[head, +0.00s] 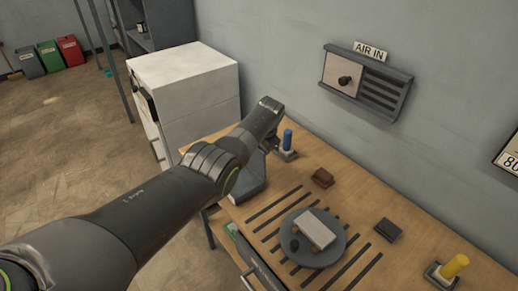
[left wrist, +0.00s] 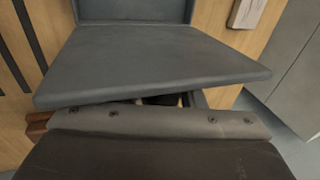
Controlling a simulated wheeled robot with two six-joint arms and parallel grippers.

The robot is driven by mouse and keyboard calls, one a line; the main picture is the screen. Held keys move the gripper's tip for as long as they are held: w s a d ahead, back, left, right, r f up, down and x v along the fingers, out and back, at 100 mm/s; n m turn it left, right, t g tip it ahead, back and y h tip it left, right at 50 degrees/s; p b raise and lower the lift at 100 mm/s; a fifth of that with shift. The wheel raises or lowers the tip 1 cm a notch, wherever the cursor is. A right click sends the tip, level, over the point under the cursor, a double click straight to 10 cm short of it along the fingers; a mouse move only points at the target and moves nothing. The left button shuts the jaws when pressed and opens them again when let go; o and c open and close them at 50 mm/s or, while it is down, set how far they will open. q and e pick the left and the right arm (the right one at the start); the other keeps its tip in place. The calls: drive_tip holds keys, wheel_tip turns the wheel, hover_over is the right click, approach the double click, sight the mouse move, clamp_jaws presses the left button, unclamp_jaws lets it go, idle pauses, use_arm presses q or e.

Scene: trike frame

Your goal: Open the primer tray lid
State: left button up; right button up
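The primer tray is a dark grey box on the wooden bench, partly hidden behind my left arm in the head view (head: 250,184). In the left wrist view a broad flat grey panel (left wrist: 150,62), which looks like its lid, fills the middle. A second grey panel (left wrist: 135,10) rises behind it. I cannot tell how far the lid is raised. My left gripper (left wrist: 165,101) is right at the panel's near edge. Its body fills the bottom of the wrist view, and its fingertips are mostly hidden, so its opening does not show. My right gripper is not in view.
A blue-topped post (head: 288,140) stands close behind my left wrist. A reddish-brown block (head: 323,178), a round grey plate (head: 335,250) with a pale block, a dark block (head: 388,229) and a yellow-handled piece (head: 455,266) lie rightward.

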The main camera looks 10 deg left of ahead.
use_arm(q)
drive_tip(key=shift+o, duration=1.1)
drive_tip(key=shift+s+d+r+p, duration=0.1)
drive_tip(key=shift+d+r+p, duration=0.05)
drive_tip(key=shift+r+p, duration=0.45)
drive_tip(key=p+v, duration=0.1)
drive_tip(key=v, duration=0.3)
drive_tip(key=shift+r, duration=0.2)
drive_tip(key=b+v, duration=0.1)
drive_tip(key=v, duration=1)
drive_tip(key=shift+s+d+r, duration=0.2)
drive_tip(key=shift+r, duration=0.1)
drive_tip(key=shift+f, duration=0.1)
